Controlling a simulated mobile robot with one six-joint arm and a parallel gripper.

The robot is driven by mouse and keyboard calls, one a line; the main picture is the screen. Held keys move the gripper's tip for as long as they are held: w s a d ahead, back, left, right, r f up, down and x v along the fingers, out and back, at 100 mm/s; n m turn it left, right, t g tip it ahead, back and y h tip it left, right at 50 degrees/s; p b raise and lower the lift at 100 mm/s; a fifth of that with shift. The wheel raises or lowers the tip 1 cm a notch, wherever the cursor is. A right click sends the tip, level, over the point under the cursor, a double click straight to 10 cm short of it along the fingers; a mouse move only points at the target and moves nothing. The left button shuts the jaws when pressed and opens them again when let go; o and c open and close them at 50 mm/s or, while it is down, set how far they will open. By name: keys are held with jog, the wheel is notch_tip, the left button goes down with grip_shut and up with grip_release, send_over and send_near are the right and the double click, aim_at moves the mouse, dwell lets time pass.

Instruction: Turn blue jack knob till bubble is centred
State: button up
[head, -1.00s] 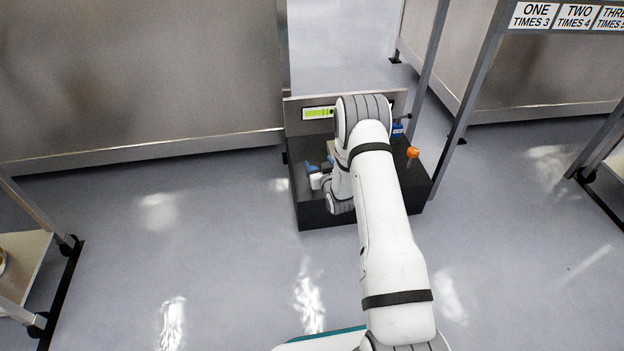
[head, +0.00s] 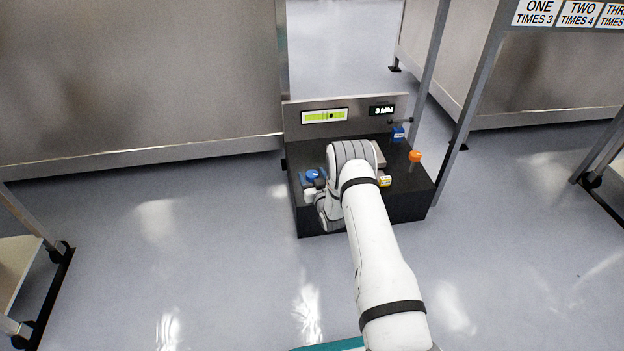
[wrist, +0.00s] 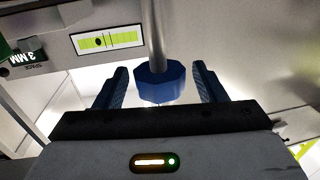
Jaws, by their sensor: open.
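The blue jack knob (wrist: 160,82) is a faceted knob on a grey shaft, between the two blue fingers of my gripper (wrist: 160,74) in the wrist view. The fingers are open, with gaps on both sides of the knob. In the head view the blue knob (head: 313,174) shows at the left of the black base, and my arm hides most of the gripper. The green level display (head: 324,116) has a dark bubble right of its middle. The display also shows in the wrist view (wrist: 121,37), turned over, with the bubble left of the centre line.
A small "3 MM" display (head: 382,110) sits on the same panel. An orange-topped item (head: 414,156), a blue block (head: 398,134) and a yellow-labelled block (head: 385,180) are on the black base (head: 405,205). Metal posts stand at the right.

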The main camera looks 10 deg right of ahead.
jog(key=c, duration=1)
jog(key=shift+o, duration=0.2)
jog(key=shift+m+h, duration=0.3)
jog(key=shift+h, duration=0.2)
jog(key=m+h+b, duration=0.1)
jog(key=m+h, duration=0.1)
jog(key=h, duration=0.2)
jog(key=shift+a+f+m, duration=0.1)
jog(key=shift+m, duration=0.3)
jog(key=m+g+h, duration=0.1)
jog(key=h, duration=0.2)
jog(key=m+h, duration=0.2)
jog(key=shift+w+m+g+h+b, duration=0.1)
jog(key=shift+m+g+h+b, duration=0.2)
jog(key=shift+g+h+b, duration=0.1)
jog(key=m+g+h, duration=0.4)
jog(key=h, duration=0.1)
jog(key=shift+m+h, duration=0.3)
jog(key=shift+m+g+h, duration=1.3)
jog(key=shift+m+g, duration=0.2)
jog(key=shift+g, duration=1)
